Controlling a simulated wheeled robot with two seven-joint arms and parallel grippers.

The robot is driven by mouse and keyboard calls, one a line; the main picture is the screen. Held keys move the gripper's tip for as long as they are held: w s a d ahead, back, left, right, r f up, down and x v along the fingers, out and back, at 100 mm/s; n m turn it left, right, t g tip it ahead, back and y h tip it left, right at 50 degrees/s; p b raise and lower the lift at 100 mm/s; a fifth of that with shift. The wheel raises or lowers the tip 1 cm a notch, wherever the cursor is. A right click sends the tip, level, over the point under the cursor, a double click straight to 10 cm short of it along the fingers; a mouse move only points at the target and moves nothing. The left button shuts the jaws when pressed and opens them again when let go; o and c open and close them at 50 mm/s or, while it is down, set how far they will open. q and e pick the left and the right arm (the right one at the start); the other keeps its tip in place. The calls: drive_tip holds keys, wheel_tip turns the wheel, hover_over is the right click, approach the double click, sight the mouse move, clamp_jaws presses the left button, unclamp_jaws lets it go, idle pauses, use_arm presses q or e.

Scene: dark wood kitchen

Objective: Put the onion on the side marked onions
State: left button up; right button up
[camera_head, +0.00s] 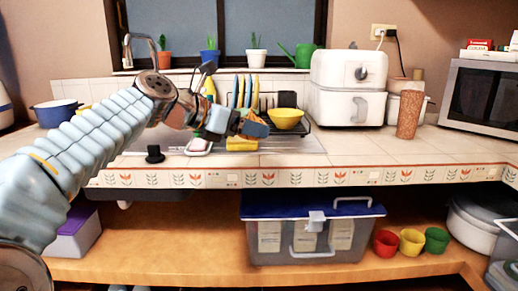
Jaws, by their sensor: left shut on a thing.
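My left arm (100,135) reaches in from the left over the counter. My left gripper (252,127) is in front of the dish rack, left of and just in front of the yellow bowl. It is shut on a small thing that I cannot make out. I cannot clearly pick out an onion anywhere, nor can I read any side marked onions. A clear bin with a blue lid (310,212) stands on the shelf below, with pale labelled shapes (306,238) inside. My right gripper is not in view.
The yellow bowl (286,120) sits at the dish rack (296,101). A white appliance (348,88), brown cup (409,115) and microwave (482,98) stand to the right. Red (386,243), yellow (412,242) and green (436,241) cups are on the lower shelf. The counter's right front (370,158) is clear.

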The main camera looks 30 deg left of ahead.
use_arm(q)
drive_tip(key=shift+s+a+r, duration=0.15)
drive_tip(key=shift+s+r, duration=0.3)
drive_tip(key=shift+r, duration=0.4)
drive_tip(key=shift+a+r+n+y, duration=0.15)
drive_tip(key=shift+a+n+y, duration=0.05)
drive_tip(key=shift+n+y, duration=0.1)
drive_tip(key=w+a+f, duration=0.4)
drive_tip(key=w+a, duration=0.1)
drive_tip(key=w, duration=0.2)
hover_over(245, 162)
drive_tip(key=f, duration=0.4)
drive_tip(key=shift+s+d+f, duration=0.2)
drive_tip(key=shift+s+f, duration=0.1)
drive_tip(key=shift+s, duration=0.05)
drive_tip(key=shift+w+a+f+b, duration=0.15)
drive_tip(key=shift+f+b, duration=0.1)
drive_tip(key=shift+f, duration=0.45)
drive_tip(key=shift+w+f+b, duration=0.1)
drive_tip(key=shift+f+b, duration=0.15)
drive_tip(key=shift+f, duration=0.45)
drive_tip(key=shift+w+a+f+b, duration=0.15)
drive_tip(key=shift+f+b, duration=0.1)
drive_tip(key=shift+f, duration=0.45)
drive_tip(key=shift+d, duration=0.1)
drive_tip(key=shift+f, duration=0.3)
drive_tip(key=o, duration=0.8)
